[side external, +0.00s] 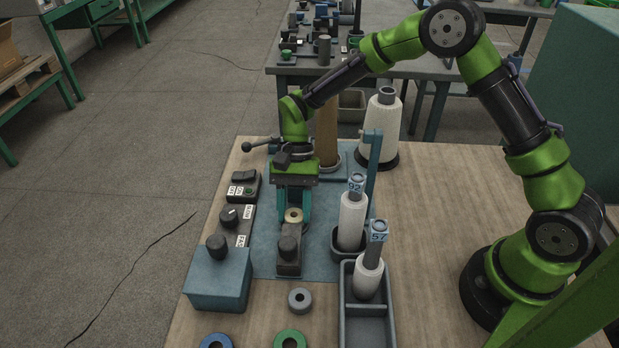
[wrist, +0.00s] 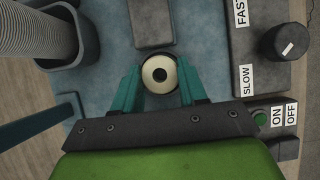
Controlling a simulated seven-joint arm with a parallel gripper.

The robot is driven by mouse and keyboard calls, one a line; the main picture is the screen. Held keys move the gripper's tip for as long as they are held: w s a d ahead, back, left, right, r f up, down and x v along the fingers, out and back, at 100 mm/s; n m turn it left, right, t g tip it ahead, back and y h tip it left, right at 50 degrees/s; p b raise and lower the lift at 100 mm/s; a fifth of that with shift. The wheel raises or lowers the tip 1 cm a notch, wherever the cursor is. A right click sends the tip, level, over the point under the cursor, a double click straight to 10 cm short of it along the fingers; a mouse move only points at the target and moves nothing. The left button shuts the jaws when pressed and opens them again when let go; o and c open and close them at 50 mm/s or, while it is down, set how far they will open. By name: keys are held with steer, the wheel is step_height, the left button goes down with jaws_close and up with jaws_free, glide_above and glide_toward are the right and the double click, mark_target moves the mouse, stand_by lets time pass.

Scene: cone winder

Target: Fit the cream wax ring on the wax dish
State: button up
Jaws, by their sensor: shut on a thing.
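The cream wax ring (side external: 293,221) is held between the teal fingers of my gripper (side external: 293,215), over the blue-grey plate of the winder. In the wrist view the ring (wrist: 148,70) sits between the two fingertips of my gripper (wrist: 160,74), its face towards the camera, with a dark round centre. I cannot tell whether the ring touches anything below.
A dark block with a knob (side external: 288,262) stands just in front of the ring. Control boxes (side external: 238,222) line the left. Yarn cones in holders (side external: 351,222) stand at the right. Loose grey (side external: 300,308), green (side external: 278,339) and blue (side external: 203,342) rings lie in front.

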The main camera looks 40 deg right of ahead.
steer(key=o, duration=1.1)
steer(key=shift+o, duration=0.4)
steer(key=o, duration=0.4)
steer(key=shift+r, duration=4)
